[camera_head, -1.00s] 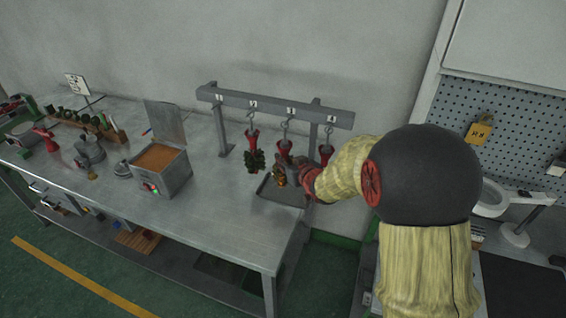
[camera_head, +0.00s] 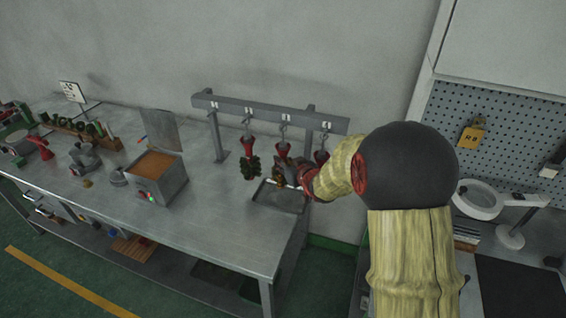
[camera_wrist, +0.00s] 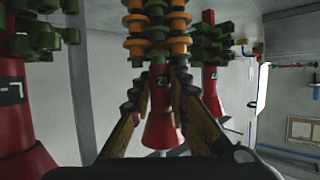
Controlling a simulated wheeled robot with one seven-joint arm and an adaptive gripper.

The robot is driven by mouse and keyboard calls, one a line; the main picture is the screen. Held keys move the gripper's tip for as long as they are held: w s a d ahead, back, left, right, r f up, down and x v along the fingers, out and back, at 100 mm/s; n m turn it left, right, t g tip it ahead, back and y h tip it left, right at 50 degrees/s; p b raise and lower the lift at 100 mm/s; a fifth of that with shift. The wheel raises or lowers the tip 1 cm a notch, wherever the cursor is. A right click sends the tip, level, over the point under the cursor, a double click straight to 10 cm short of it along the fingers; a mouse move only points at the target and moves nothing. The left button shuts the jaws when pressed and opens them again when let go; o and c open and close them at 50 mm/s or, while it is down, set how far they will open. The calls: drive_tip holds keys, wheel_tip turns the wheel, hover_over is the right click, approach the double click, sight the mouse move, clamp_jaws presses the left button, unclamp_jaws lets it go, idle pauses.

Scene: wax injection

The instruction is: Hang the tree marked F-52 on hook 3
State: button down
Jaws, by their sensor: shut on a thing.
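My gripper (camera_wrist: 157,78) is shut on a tree with a red cup (camera_wrist: 163,125) and orange and green pieces (camera_wrist: 157,22). Its label is mostly hidden by the fingers; only a "2" shows. In the head view this tree (camera_head: 283,153) is upright under the third hook from the left (camera_head: 284,128). Whether its weight is on that hook I cannot tell. My gripper (camera_head: 297,172) reaches it from the right and is partly hidden by my arm.
Another tree (camera_head: 248,148) with green pieces hangs on the second hook, and one (camera_head: 321,157) on the fourth, close on either side. The first hook (camera_head: 214,106) on the rail (camera_head: 265,111) is empty. A grey tray (camera_head: 278,197) lies below. A wax pot (camera_head: 157,180) stands left.

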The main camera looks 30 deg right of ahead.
drive_tip(key=c, duration=1.7)
unclamp_jaws()
drive_tip(key=shift+o, duration=0.4)
drive_tip(key=s+a+r+m+g+h, duration=0.1)
drive_tip(key=s+r+h, duration=0.1)
drive_tip(key=s+r, duration=0.55)
drive_tip(key=s+a+r+g+h, duration=0.15)
drive_tip(key=s+r, duration=0.25)
drive_tip(key=s, duration=0.7)
drive_tip(key=s+a+g+y, duration=0.1)
drive_tip(key=s+a+g, duration=0.1)
drive_tip(key=s+a, duration=0.4)
drive_tip(key=s+a+r+n+g+y, duration=0.1)
drive_tip(key=s+a, duration=0.6)
drive_tip(key=s, duration=0.7)
drive_tip(key=shift+a+g+y, duration=0.2)
drive_tip(key=shift+g+y, duration=0.55)
drive_tip(key=shift+g, duration=0.4)
